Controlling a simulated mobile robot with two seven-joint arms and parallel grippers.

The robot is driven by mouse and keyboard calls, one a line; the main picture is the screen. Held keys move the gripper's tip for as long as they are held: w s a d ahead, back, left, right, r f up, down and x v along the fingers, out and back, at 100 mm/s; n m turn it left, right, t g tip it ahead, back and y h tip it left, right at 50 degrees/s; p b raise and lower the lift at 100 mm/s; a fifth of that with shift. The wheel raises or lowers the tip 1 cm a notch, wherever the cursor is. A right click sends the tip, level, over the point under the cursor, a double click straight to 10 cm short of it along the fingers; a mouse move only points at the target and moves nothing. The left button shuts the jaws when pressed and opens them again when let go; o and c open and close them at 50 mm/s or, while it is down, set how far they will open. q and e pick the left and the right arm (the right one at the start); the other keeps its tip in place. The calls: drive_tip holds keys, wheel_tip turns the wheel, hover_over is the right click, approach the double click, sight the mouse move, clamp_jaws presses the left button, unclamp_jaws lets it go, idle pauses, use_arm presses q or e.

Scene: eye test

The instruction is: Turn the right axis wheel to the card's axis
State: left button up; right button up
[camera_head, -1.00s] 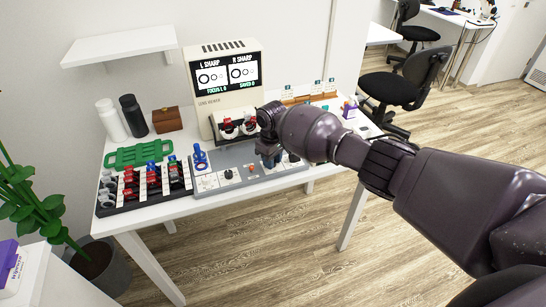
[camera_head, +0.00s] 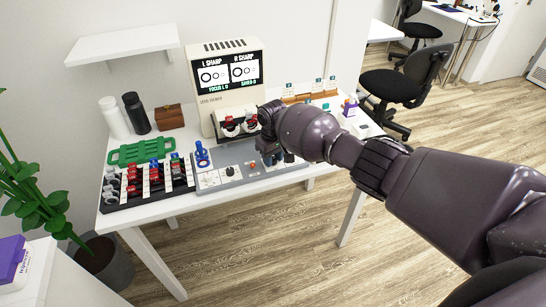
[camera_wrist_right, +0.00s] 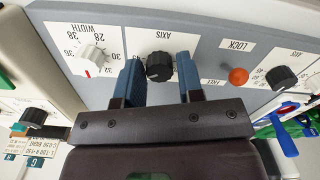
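The right axis wheel (camera_wrist_right: 159,67) is a black ridged knob under the label AXIS on the grey panel (camera_head: 212,188), seen upside down in the right wrist view. My right gripper (camera_wrist_right: 158,62) is open, its two blue fingers on either side of this wheel. Whether a finger touches it I cannot tell. In the head view my right gripper (camera_head: 271,157) hides the wheel. A printed card (camera_wrist_right: 40,133) shows upside down at the lower left of the wrist view; its text is hard to read. More small cards stand in a wooden rack (camera_head: 298,99). My left gripper is not in view.
Close by are an orange LOCK button (camera_wrist_right: 238,76), another black axis knob (camera_wrist_right: 282,78) and a white WIDTH knob (camera_wrist_right: 95,57). The lens viewer (camera_head: 229,85) stands behind the panel. A lens tray (camera_head: 148,187) and blue stand (camera_head: 202,155) are at left.

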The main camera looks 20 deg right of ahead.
drive_tip(key=shift+o, duration=1.4)
drive_tip(key=shift+r, duration=0.1)
wheel_tip(320, 180, up, 11)
drive_tip(key=p, duration=0.2)
drive_tip(key=shift+f, duration=0.2)
